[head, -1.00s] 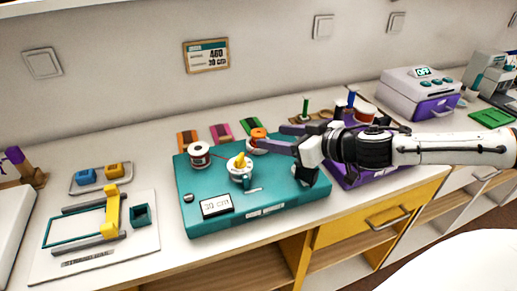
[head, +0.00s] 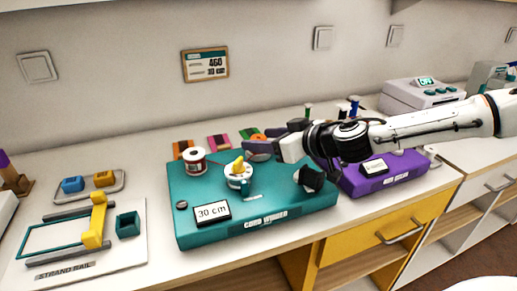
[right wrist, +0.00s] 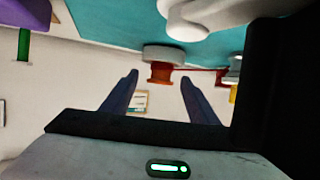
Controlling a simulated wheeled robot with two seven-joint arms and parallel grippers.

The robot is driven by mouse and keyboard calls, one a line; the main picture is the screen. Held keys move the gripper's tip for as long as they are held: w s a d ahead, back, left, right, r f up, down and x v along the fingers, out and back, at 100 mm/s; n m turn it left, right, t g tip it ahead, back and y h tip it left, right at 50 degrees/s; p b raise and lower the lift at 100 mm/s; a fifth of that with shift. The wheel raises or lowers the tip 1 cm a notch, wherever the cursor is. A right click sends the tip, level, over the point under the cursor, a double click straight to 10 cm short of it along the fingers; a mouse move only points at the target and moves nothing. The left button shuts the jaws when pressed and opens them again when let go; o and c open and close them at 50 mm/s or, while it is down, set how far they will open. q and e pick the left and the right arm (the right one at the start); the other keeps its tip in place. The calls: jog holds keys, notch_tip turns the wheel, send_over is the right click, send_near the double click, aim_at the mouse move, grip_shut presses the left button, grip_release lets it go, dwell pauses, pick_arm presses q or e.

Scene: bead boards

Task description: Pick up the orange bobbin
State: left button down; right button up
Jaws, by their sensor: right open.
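The orange bobbin (head: 258,137) sits at the back right of the teal cord winder (head: 265,212), and my right gripper partly hides it in the head view. In the right wrist view the orange bobbin (right wrist: 160,73) shows against a pale disc at the teal edge. My right gripper (head: 256,148) is open and empty. In the right wrist view, the bobbin lies in line with the gap between its fingertips (right wrist: 158,78), apart from both fingers. My left gripper is not in view.
A white spool (head: 194,160) with red cord and a yellow-topped crank (head: 238,172) stand on the winder. A purple unit (head: 400,172) is to the right. A strand rail board (head: 125,255) lies to the left. Coloured cards (head: 218,142) lie behind.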

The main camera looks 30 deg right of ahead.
jog(key=c, duration=1.1)
jog(key=shift+r, duration=0.1)
